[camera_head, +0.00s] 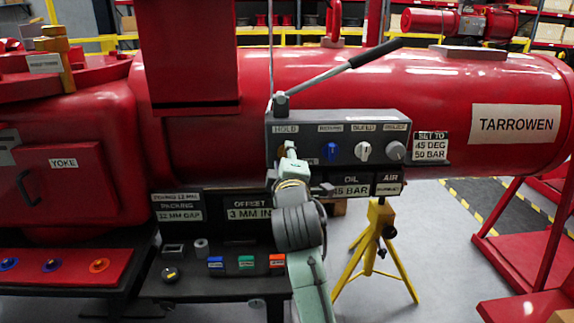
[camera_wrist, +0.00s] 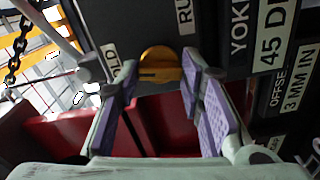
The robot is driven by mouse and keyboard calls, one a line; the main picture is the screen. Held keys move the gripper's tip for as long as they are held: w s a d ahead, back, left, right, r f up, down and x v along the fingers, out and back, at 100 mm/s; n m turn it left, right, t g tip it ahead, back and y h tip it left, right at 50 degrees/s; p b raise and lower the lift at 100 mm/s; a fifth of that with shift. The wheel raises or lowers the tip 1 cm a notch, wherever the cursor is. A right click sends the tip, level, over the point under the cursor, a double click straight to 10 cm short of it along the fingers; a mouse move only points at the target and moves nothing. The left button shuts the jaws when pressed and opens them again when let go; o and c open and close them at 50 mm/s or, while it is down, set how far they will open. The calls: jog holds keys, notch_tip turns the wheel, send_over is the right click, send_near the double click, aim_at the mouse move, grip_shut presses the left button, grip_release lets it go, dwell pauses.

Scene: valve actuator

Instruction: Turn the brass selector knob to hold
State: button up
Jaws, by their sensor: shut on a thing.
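The brass selector knob (camera_wrist: 160,62) sits on the dark panel in the wrist view, with a dark slot across its face. My gripper (camera_wrist: 158,78) has its two purple-padded fingers on either side of the knob and is shut on it. A white label ending in "OLD" (camera_wrist: 113,57) is left of the knob, and one starting "RU" (camera_wrist: 184,12) is at its upper right. In the head view my gripper (camera_head: 284,160) reaches the left end of the grey control box (camera_head: 350,122), below the HOLD label (camera_head: 286,129). It mostly hides the knob there.
A blue knob (camera_head: 330,150), a white knob (camera_head: 363,151) and a grey knob (camera_head: 395,150) sit right of my gripper on the box. A long lever (camera_head: 340,68) rises above it. A yellow tripod (camera_head: 378,245) stands below. A red cylinder (camera_head: 450,90) lies behind.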

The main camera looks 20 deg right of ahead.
jog(key=shift+n+b, duration=0.35)
jog(key=shift+n, duration=0.55)
jog(key=o, duration=1.2)
jog(key=shift+c, duration=0.2)
jog(key=v, duration=0.7)
jog(key=shift+s, duration=0.25)
jog(key=shift+a, duration=0.1)
